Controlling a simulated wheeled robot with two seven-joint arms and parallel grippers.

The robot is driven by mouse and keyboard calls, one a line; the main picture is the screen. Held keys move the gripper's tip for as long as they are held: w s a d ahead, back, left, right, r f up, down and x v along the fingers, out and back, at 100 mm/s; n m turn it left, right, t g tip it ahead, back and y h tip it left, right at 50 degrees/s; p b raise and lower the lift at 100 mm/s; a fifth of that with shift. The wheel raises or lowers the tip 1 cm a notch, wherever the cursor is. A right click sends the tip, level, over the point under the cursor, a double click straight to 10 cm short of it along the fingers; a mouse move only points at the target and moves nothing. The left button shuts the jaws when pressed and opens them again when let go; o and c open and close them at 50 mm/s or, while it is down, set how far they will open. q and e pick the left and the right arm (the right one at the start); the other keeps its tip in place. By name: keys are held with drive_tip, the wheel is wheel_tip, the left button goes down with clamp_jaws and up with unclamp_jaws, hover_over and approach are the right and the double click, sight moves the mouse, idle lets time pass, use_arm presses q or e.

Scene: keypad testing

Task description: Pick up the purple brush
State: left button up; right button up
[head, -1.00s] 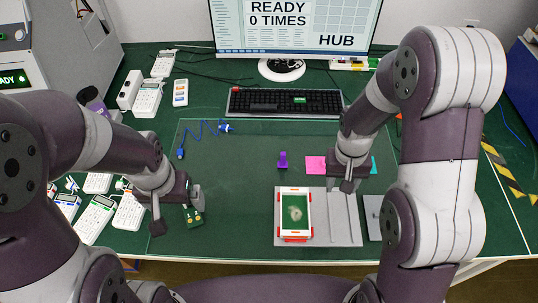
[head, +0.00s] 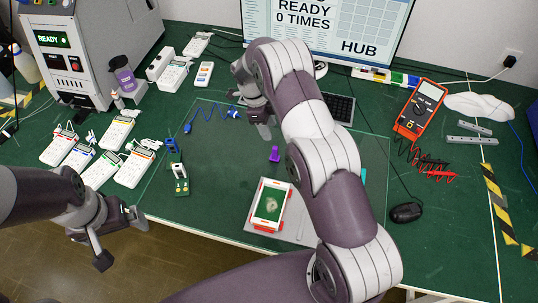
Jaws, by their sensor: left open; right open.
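The purple brush (head: 274,154) stands on the green mat, a small purple shape just behind the white-framed device. My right gripper (head: 262,126) is above the mat, a little beyond and left of the brush in the head view. It is open and apart from the brush, partly hidden by its own wrist. My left gripper (head: 121,240) is open and empty at the lower left, in front of the table's near edge.
The white-framed device with a green screen (head: 270,204) sits on a grey plate in front of the brush. A small green block device (head: 181,180) and several handheld keypads (head: 134,167) lie to the left. A red multimeter (head: 420,108) and black mouse (head: 406,212) are at right. The keyboard (head: 339,108) is behind my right arm.

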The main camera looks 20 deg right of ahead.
sight(275, 147)
drive_tip(key=b+x, duration=0.6)
drive_tip(key=shift+a+f, duration=0.1)
drive_tip(key=shift+s+p, duration=0.1)
drive_tip(key=shift+p, duration=0.6)
drive_tip(key=x, duration=0.2)
drive_tip(key=p+x, duration=0.1)
drive_tip(key=x, duration=0.1)
drive_tip(key=p+x, duration=0.1)
drive_tip(key=x, duration=0.1)
drive_tip(key=shift+w+a+f, duration=0.1)
drive_tip(key=shift+w, duration=0.2)
drive_tip(key=shift+f, duration=0.25)
clamp_jaws()
